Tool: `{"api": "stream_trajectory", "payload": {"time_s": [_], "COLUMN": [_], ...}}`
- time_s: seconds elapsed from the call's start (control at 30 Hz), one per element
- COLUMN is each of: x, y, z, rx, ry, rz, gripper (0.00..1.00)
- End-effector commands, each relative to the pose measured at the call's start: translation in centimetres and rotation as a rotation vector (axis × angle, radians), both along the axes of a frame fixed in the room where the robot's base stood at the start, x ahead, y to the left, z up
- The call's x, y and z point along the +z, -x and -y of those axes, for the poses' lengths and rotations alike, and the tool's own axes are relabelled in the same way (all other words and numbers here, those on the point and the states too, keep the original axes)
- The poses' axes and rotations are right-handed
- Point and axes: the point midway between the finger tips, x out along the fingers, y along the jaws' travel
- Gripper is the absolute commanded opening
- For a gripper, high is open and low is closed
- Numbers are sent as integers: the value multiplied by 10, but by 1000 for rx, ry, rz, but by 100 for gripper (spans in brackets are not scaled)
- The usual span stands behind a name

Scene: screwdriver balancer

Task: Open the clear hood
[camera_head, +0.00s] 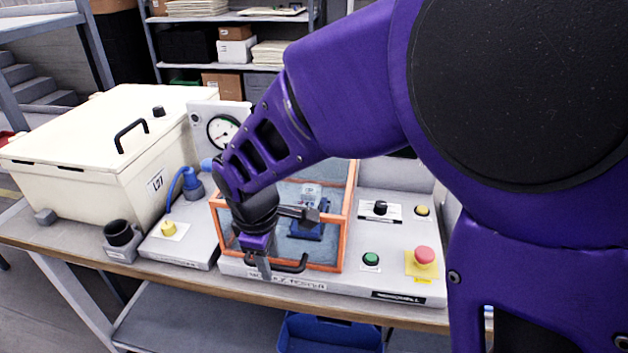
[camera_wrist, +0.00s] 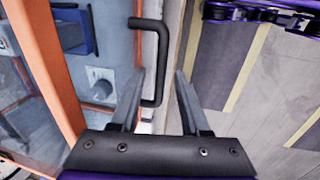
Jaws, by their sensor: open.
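The clear hood (camera_head: 348,215) has an orange frame and appears down over the grey tester base. Blue parts show through its panels. Its black handle (camera_head: 292,267) is on the lower front edge. In the wrist view, the handle (camera_wrist: 161,62) is a dark bar with bent ends. My gripper (camera_head: 264,270) is at the left part of the handle in the head view. In the wrist view, my gripper (camera_wrist: 160,75) is open, with the handle bar between its two fingers, nearer the left one. My gripper and arm hide part of the hood.
On the base right of the hood are a red button (camera_head: 425,256), a green button (camera_head: 371,258) and a black knob (camera_head: 380,208). A cream box (camera_head: 95,150) and pressure gauge (camera_head: 222,131) stand left. The bench's front edge (camera_head: 330,312) is close below the handle.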

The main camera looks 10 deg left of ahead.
Motion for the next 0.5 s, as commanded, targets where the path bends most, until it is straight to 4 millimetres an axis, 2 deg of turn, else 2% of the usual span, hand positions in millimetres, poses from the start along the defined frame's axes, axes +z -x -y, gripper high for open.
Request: {"api": "stream_trajectory", "payload": {"time_s": [0.2,0.27,0.47,0.5], "x": [0,0,0,0], "y": [0,0,0,0], "z": [0,0,0,0], "rx": [0,0,0,0], "ry": [0,0,0,0], "rz": [0,0,0,0], "gripper": [46,37,1,0]}}
